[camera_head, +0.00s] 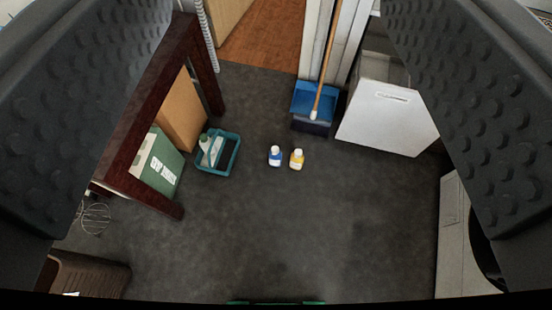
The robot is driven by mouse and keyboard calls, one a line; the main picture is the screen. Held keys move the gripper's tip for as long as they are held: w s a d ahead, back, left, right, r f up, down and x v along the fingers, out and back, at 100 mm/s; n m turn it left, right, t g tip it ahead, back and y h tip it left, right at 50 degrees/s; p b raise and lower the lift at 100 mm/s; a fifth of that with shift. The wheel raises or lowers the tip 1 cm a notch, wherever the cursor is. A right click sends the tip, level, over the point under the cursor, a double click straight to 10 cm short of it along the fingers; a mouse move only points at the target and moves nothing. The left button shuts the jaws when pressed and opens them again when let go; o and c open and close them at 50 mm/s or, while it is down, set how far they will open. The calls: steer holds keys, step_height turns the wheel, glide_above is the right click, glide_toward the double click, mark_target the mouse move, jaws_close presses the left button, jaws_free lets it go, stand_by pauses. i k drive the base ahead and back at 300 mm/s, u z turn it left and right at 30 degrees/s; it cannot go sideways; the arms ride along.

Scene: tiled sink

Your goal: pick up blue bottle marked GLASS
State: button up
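A small blue bottle (275,157) with a white cap stands on the dark floor near the middle of the view. Its label is too small to read. A yellow bottle (297,159) with a white cap stands just to its right. My gripper (275,130) is wide open, with one dark studded finger along the left edge and the other along the right edge. Nothing is between the fingers close up. Both bottles lie well beyond the fingers, in the gap between them.
A teal bin (231,159) holding bottles stands left of the blue bottle, beside a dark red wooden frame (150,105) and a green box (158,165). A blue dustpan (308,100) with a broom and a white panel (388,120) stand behind right. The floor (290,230) in front is clear.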

mark_target(275, 155)
steer(key=z, duration=0.05)
steer(key=k, duration=0.5)
steer(key=z, duration=0.8)
steer(key=i, duration=1.65)
steer(key=u, duration=0.55)
steer(key=i, duration=0.5)
steer(key=u, duration=0.45)
